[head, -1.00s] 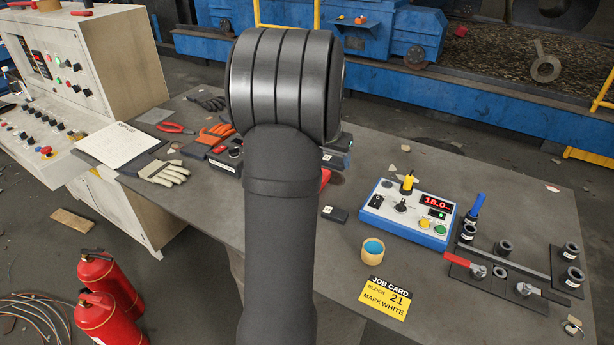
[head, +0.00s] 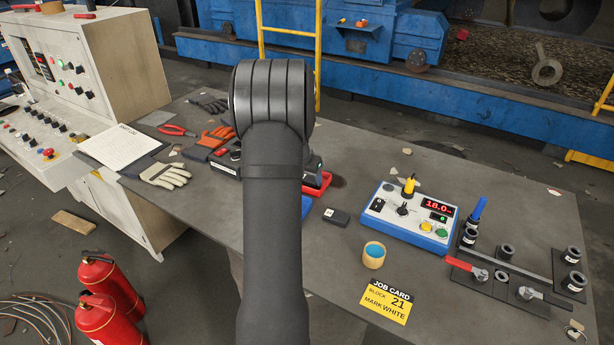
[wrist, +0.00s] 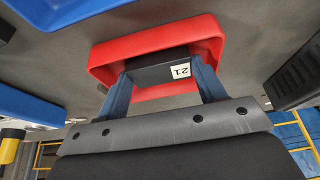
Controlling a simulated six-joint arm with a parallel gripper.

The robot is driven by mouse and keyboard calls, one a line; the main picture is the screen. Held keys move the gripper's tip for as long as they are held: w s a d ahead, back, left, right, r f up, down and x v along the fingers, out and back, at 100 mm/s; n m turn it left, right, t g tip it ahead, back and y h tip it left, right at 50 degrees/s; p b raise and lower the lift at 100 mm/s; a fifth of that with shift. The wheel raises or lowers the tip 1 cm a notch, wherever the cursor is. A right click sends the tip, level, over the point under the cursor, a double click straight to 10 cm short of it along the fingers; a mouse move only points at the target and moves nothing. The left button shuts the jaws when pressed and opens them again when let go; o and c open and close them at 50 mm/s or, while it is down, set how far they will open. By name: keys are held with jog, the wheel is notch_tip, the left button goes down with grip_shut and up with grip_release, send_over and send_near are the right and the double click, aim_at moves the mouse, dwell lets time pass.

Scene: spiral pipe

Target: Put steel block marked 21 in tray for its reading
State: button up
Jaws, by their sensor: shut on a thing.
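The steel block marked 21 (wrist: 152,72) is dark, with a white label on its end. In the wrist view it sits between the fingers of my gripper (wrist: 163,88), which is shut on it. The red tray (wrist: 205,30) lies around the block in that view, with its rim showing on several sides. I cannot tell whether the block touches the tray floor. In the head view only an edge of the red tray (head: 318,184) shows beside my arm, which hides the block. The yellow job card (head: 387,299) reads block 21, mark white.
Another dark labelled block (head: 336,216) lies right of my arm. A blue tray (wrist: 75,25) is beside the red one. Gloves (head: 165,175) lie left.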

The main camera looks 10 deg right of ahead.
jog(key=o, duration=1.3)
jog(key=shift+f, duration=0.1)
jog(key=shift+c, duration=0.2)
jog(key=v, duration=1.2)
